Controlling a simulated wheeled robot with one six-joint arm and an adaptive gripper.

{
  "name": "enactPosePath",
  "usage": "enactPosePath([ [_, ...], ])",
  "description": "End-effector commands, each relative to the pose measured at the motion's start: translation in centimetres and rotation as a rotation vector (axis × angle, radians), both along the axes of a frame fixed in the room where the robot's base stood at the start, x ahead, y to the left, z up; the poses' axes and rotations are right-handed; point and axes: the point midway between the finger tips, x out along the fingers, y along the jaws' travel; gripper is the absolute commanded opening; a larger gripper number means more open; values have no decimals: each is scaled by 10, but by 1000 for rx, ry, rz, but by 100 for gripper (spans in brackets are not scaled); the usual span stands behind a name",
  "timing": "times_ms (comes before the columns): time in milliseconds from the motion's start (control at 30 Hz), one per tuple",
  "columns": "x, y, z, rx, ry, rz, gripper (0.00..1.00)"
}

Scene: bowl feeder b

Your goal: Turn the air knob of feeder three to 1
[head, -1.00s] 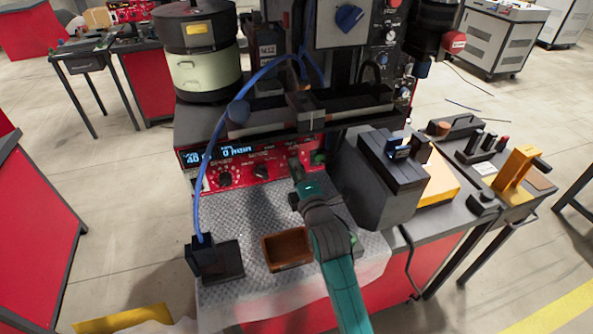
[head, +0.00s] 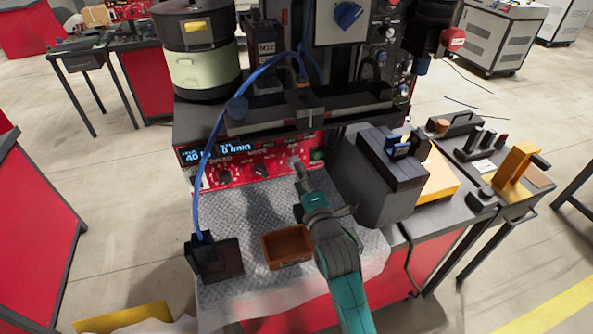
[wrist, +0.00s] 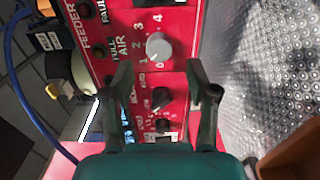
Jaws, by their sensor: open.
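The round grey air knob (wrist: 158,46) sits on the red feeder panel (wrist: 100,25), beside the word AIR, with a scale of 0 to 4 around it. Its pale pointer mark seems to face the lower left, near the 1, but it is too small to be sure. The knob also shows in the head view (head: 295,162). My gripper (wrist: 158,78) is open and empty, with its fingertips short of the knob and apart from it. In the head view my gripper (head: 303,184) is just in front of the panel's right part.
Two black knobs (wrist: 162,98) are on the same panel. A brown tray (head: 287,263) lies on the patterned metal top below. A blue hose (head: 197,190) runs down at the left. A dark grey box (head: 372,185) stands close at the right.

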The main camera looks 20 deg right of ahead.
Motion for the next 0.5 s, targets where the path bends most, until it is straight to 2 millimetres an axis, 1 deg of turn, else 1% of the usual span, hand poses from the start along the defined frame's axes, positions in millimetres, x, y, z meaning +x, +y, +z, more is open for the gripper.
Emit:
enactPosePath([
  [33, -11, 0, -1, 0, 2, 0, 58],
  [200, -42, 0, -1, 0, 2, 0, 58],
  [333, -60, 0, -1, 0, 2, 0, 58],
  [500, -73, 0, -1, 0, 1, 1, 58],
])
